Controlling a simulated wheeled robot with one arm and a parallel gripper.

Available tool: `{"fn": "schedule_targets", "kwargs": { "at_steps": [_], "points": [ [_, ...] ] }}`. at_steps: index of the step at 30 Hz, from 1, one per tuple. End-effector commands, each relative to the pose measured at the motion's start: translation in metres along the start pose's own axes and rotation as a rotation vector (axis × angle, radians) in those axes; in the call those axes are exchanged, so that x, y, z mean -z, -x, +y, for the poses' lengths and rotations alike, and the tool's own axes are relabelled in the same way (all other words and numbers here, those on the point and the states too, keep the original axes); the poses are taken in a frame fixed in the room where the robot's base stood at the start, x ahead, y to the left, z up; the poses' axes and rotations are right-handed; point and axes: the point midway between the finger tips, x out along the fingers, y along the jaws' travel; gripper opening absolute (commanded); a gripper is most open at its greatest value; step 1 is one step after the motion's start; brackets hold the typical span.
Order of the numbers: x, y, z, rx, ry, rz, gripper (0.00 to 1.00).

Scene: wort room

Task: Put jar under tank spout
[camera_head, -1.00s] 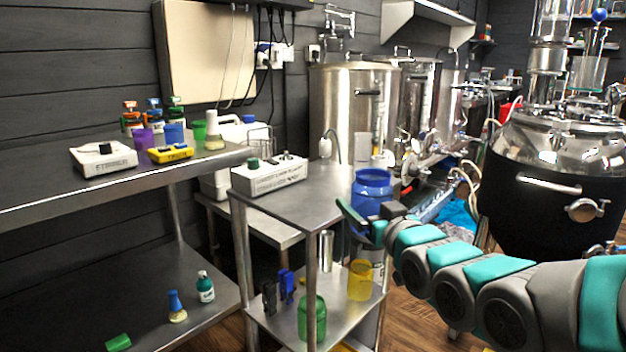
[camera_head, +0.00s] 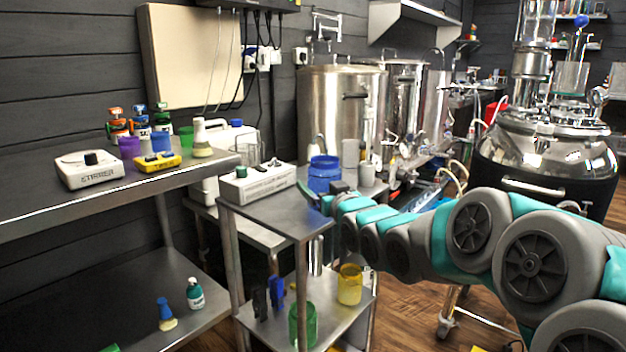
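A blue open-topped jar (camera_head: 324,172) is upright at the far side of the steel cart top (camera_head: 282,217). My gripper (camera_head: 322,192) is at the jar, with a green finger on its left and a dark part on its right. It appears shut on the jar; the contact is partly hidden. I cannot tell whether the jar's base touches the cart top. A large steel tank (camera_head: 337,105) stands behind the jar. A small light fitting shows low on its front, partly hidden by the jar, and I cannot clearly make out a spout.
A white hotplate device (camera_head: 257,183) sits on the cart top left of the jar. A green jar (camera_head: 303,322) and a yellow jar (camera_head: 349,285) stand on the cart's lower shelf. A bench (camera_head: 100,200) with a stirrer and bottles is at left. A black-jacketed vessel (camera_head: 545,165) stands right.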

Motion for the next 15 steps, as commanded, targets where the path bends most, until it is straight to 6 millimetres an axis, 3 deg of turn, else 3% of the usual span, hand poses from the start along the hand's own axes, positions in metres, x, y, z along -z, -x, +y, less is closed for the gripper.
{"fn": "schedule_targets", "kwargs": {
  "at_steps": [15],
  "points": [
    [0.001, -0.041, 0.000, 0.000, 0.001, 0.000, 0.23]
  ]
}}
